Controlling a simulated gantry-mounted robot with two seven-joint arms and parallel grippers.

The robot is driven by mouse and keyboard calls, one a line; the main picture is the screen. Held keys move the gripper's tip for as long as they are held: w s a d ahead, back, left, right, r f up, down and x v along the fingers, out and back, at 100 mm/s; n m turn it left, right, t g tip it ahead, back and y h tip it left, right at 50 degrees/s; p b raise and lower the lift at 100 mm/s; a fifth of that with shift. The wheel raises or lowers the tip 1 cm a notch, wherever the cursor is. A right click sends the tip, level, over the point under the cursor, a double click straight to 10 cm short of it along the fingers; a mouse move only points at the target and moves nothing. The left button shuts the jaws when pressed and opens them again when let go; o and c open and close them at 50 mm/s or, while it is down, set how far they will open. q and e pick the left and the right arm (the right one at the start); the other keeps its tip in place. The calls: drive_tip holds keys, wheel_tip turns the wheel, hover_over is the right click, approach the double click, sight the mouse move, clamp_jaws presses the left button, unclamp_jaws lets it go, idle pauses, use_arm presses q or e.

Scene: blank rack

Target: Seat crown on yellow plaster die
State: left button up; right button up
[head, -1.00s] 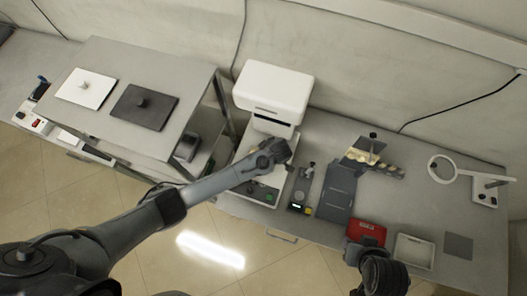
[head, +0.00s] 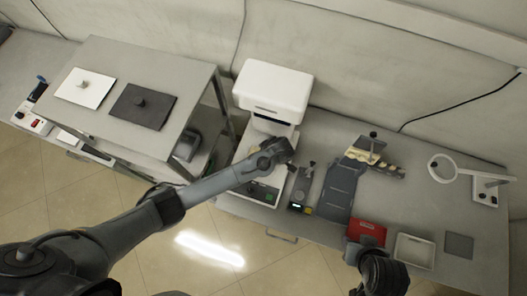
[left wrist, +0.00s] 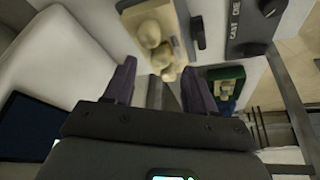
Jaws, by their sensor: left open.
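My left gripper (head: 272,152) hangs over the base of the white machine (head: 272,92); its fingers are hidden in the head view. In the left wrist view its two dark fingers (left wrist: 158,67) stand apart, with nothing clearly held. A pale yellow plaster cast (left wrist: 155,38) with rounded tooth shapes on a beige block shows just beyond the fingertips. A smaller beige piece sits on a green base (left wrist: 226,86) beside the right finger. I cannot make out the crown or tell which piece is the die. My right gripper (head: 378,278) is low at the bench front, jaws unclear.
A dark block labelled CAST DIE (left wrist: 250,26) lies near the cast. On the bench are a dark tray (head: 340,188), yellowish tooth models (head: 385,165), a red box (head: 367,233), a pale tray (head: 414,250) and a ring magnifier (head: 442,167). A side table (head: 165,75) stands left.

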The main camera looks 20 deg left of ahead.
use_arm(q)
drive_tip(key=v, duration=0.8)
drive_tip(key=shift+r, duration=0.2)
drive_tip(key=shift+s+d, duration=0.1)
